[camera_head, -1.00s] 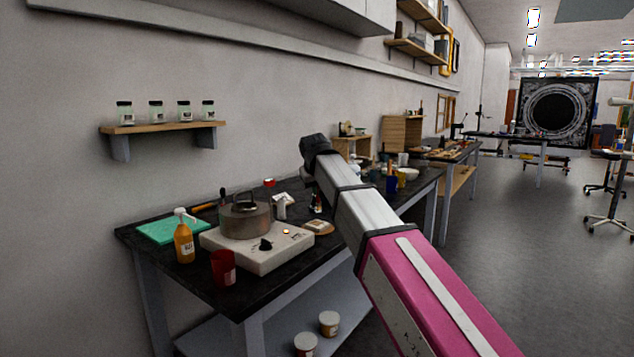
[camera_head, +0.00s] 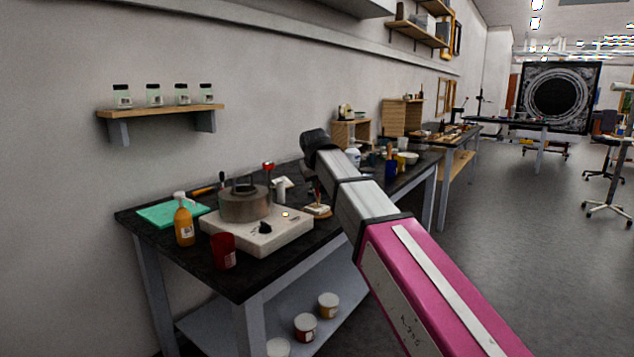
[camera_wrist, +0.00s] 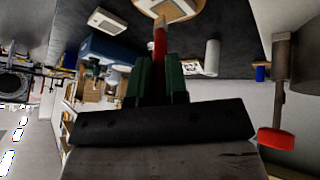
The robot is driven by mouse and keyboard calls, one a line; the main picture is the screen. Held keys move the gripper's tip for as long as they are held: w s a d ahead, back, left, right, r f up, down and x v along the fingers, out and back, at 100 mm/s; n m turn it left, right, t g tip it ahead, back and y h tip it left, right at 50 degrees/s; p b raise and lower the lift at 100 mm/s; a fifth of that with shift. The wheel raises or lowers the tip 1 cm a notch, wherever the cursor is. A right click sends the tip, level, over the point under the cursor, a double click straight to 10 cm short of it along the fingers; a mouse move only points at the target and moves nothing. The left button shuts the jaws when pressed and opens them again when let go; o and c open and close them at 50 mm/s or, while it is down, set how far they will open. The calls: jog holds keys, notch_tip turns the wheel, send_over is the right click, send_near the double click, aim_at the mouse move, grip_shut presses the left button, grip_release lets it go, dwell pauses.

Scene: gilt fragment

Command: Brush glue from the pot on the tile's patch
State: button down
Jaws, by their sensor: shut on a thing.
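The glue pot (camera_head: 245,208), a dull metal vessel, sits on a white hotplate (camera_head: 262,238) on the dark bench. The pale tile (camera_head: 316,209) lies on a round wooden board, right of the hotplate; it also shows at the top of the wrist view (camera_wrist: 167,8). In the wrist view my gripper (camera_wrist: 160,82) has its green fingers shut on the red-handled brush (camera_wrist: 159,46). The brush tip points at the tile and overlaps it in view; I cannot tell whether it touches. The patch is too small to make out. My arm partly hides this area in the head view.
A red-topped grey post (camera_wrist: 277,138) stands close by in the wrist view, beside a white cylinder (camera_wrist: 212,57). An orange bottle (camera_head: 184,223), a red cup (camera_head: 223,251) and a green mat (camera_head: 165,213) are at the left. The bench's front edge is mostly clear.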

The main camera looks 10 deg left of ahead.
jog(key=shift+f, duration=0.75)
jog(key=shift+a, duration=0.1)
